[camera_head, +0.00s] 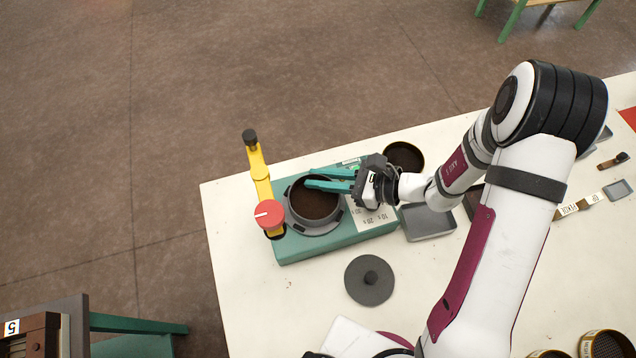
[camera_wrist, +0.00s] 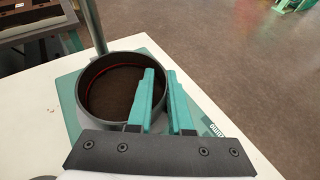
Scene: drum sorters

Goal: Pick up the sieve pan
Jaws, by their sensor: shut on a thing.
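The sieve pan (camera_head: 313,225) is a round dark-grey pan with a dark brown inside. It sits on the teal sorter base (camera_head: 300,248) at the table's left part. My gripper (camera_head: 309,178) reaches it from the right, with teal fingers on the pan's rim. In the wrist view the pan (camera_wrist: 100,122) shows a thin red line inside its wall. There my gripper (camera_wrist: 161,72) has one finger inside the pan and the other outside, shut on the wall between them. The fingers hide part of the rim.
A yellow post (camera_head: 259,170) with a red knob (camera_head: 268,214) stands just left of the pan. A grey lid (camera_head: 369,280) lies in front. A grey tray (camera_head: 430,222) and a dark-filled round container (camera_head: 404,156) stand right of the base. The table's front left is clear.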

